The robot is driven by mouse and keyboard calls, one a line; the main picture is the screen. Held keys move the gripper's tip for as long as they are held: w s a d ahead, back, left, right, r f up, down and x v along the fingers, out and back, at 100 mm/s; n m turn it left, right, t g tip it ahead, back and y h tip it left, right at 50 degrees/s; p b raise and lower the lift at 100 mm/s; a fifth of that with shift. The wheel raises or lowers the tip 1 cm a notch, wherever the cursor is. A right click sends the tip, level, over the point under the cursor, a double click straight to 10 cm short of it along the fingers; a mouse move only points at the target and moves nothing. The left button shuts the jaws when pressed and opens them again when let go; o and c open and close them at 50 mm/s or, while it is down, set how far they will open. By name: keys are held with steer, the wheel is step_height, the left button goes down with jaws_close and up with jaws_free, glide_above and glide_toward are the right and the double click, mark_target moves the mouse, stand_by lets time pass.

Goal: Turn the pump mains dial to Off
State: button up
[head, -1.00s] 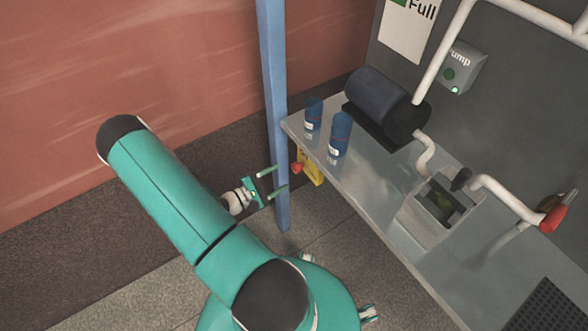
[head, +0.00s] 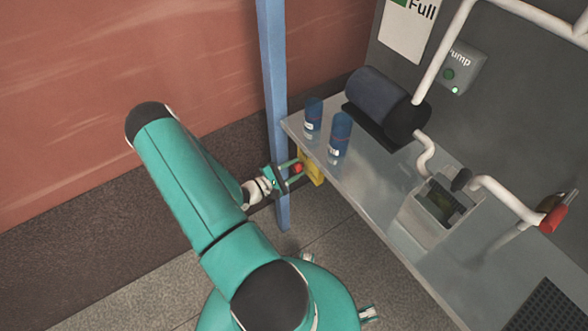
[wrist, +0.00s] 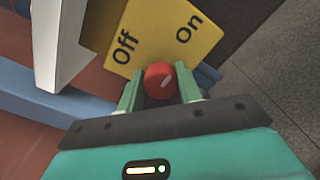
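The pump mains dial is a red round knob (wrist: 160,80) with a pale pointer mark, on a yellow plate (wrist: 150,35) lettered "Off" and "On". In the wrist view the mark slants toward the upper right, on the "On" side. In the head view the yellow plate (head: 314,170) is at the table's near edge, with the red knob (head: 298,168) facing my arm. My gripper (wrist: 160,88) is open, with one finger on each side of the knob. The head view also shows my gripper (head: 293,172) at the knob. I cannot tell whether the fingers touch it.
A blue post (head: 273,110) stands close beside my gripper. The metal table (head: 385,215) carries two blue bottles (head: 340,133), a dark pump motor (head: 385,103) and a hopper box (head: 430,212). A grey pump switch box (head: 460,70) shows a green light. Floor left of the post is clear.

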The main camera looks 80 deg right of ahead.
steer(key=shift+n, duration=0.4)
steer(key=n, duration=0.2)
steer(key=shift+w+n, duration=0.15)
steer(key=shift+n, duration=0.25)
steer(key=n, duration=0.5)
steer(key=shift+d, duration=0.1)
steer(key=n, duration=0.4)
steer(key=shift+n, duration=0.4)
steer(key=shift+w+n, duration=0.1)
steer(key=shift+n, duration=2.1)
steer(key=o, duration=1)
steer(key=shift+d, duration=0.1)
